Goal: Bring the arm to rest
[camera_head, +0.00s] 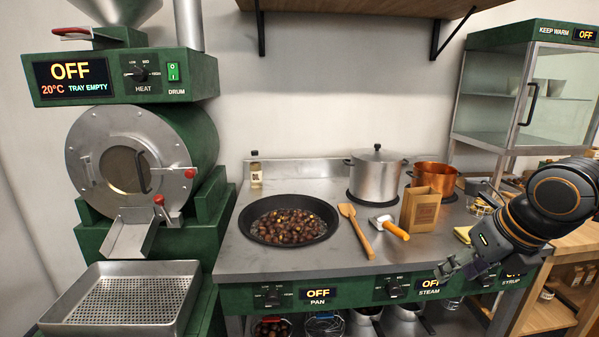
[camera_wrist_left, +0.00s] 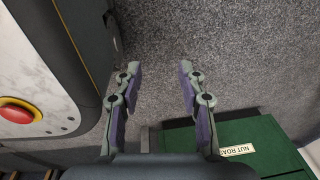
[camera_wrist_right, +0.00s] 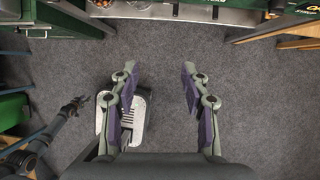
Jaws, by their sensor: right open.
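My right gripper (camera_head: 462,264) is in front of the counter's right front edge in the head view, with its arm coming in from the right. In the right wrist view my right gripper (camera_wrist_right: 157,85) is open and empty above the grey floor. My left gripper (camera_wrist_left: 155,85) is open and empty in the left wrist view, over grey floor. It is not in the head view. Nothing lies between the fingers of either gripper.
The steel counter (camera_head: 330,262) carries a pan (camera_head: 250,236) of chestnuts, a wooden spatula (camera_head: 358,232), an orange-handled tool (camera_head: 388,227), a paper bag (camera_head: 419,210) and two pots. A green roaster (camera_head: 200,130) with an empty perforated tray (camera_head: 130,300) stands left. A warming cabinet (camera_head: 490,90) stands right.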

